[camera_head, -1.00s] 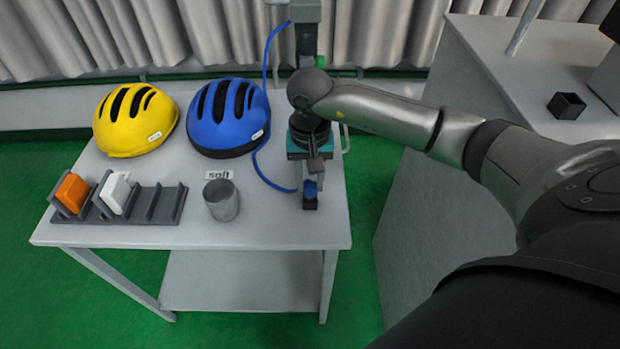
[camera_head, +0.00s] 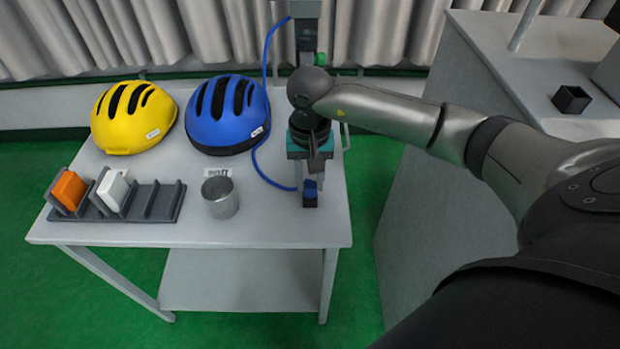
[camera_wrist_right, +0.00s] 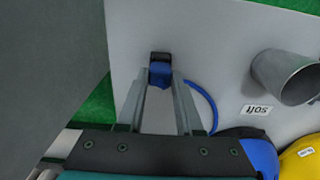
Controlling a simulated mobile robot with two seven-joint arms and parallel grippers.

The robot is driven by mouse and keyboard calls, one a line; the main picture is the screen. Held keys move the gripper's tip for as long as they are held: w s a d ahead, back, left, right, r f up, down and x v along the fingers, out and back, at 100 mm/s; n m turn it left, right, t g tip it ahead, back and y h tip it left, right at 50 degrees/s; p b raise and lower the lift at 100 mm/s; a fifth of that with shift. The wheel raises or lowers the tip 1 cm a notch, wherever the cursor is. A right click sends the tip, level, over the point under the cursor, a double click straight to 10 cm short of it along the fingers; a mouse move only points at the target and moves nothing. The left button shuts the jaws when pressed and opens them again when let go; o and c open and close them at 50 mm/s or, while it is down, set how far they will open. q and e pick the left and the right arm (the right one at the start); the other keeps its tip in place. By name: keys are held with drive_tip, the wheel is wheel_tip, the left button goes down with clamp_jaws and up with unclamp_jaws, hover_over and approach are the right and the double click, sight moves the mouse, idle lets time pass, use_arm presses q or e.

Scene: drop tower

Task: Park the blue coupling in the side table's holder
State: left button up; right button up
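The blue coupling (camera_head: 310,187) sits in a small dark holder (camera_head: 310,201) near the side table's (camera_head: 275,226) front right. In the right wrist view the coupling (camera_wrist_right: 160,74) shows blue against the black holder (camera_wrist_right: 160,56). My right gripper (camera_head: 312,169) points down just above and behind the coupling. In the wrist view its fingers (camera_wrist_right: 160,82) are apart, with a gap on each side of the coupling. My left gripper is not in view.
A blue hose (camera_head: 256,150) loops beside the holder. A grey cup (camera_head: 220,199), blue helmet (camera_head: 226,120), yellow helmet (camera_head: 133,122) and slotted rack (camera_head: 152,205) stand to the left. A grey counter (camera_head: 480,75) with a black box (camera_head: 571,99) is at right.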

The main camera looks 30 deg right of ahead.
drive_tip(key=o, duration=0.5)
drive_tip(key=shift+r, duration=0.1)
wheel_tip(320, 180, up, 15)
drive_tip(key=shift+r+p, duration=0.1)
drive_tip(key=shift+p, duration=0.9)
